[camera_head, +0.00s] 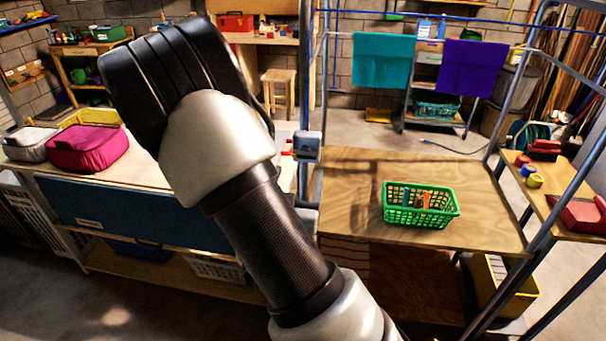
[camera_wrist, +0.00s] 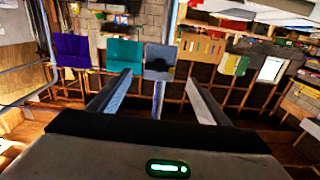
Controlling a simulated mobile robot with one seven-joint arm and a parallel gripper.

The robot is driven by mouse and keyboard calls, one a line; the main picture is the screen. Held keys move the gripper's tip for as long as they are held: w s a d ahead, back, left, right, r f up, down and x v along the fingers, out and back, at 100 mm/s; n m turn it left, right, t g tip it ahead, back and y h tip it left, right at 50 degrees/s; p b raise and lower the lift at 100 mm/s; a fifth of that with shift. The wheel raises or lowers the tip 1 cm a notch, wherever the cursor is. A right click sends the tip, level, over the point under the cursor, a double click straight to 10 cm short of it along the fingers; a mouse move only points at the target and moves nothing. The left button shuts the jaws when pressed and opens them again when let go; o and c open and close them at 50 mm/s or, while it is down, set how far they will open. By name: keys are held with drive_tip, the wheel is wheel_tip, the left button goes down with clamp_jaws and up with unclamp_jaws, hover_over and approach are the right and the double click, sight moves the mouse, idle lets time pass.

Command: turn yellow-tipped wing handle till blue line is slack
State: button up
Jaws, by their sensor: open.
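The blue line (camera_head: 430,14) runs across the top of the metal frame in the head view. A teal towel (camera_head: 381,61) and a purple towel (camera_head: 471,68) hang below it. A small grey-blue box with a reddish part (camera_head: 307,147) sits on the frame's left post. I cannot make out the yellow-tipped wing handle in either view. My gripper shows in the wrist view (camera_wrist: 160,95) with its two fingers apart and nothing held. A grey box with a dark centre (camera_wrist: 160,60) on a post shows between and beyond the fingers. My arm hides part of the left bench.
A green basket (camera_head: 421,207) with small items stands on the wooden top (camera_head: 350,215) inside the frame. A pink bag (camera_head: 88,149) is on the left bench. A red case (camera_head: 580,214) lies on the right shelf. A stool (camera_head: 279,92) stands behind.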

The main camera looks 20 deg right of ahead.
sight(304, 157)
drive_tip(key=x, duration=0.7)
drive_tip(key=shift+w+d+r+p, duration=0.1)
drive_tip(key=shift+w+d+p, duration=0.1)
drive_tip(key=shift+w+p, duration=0.15)
drive_tip(key=c, duration=1.1)
drive_tip(key=shift+o, duration=0.2)
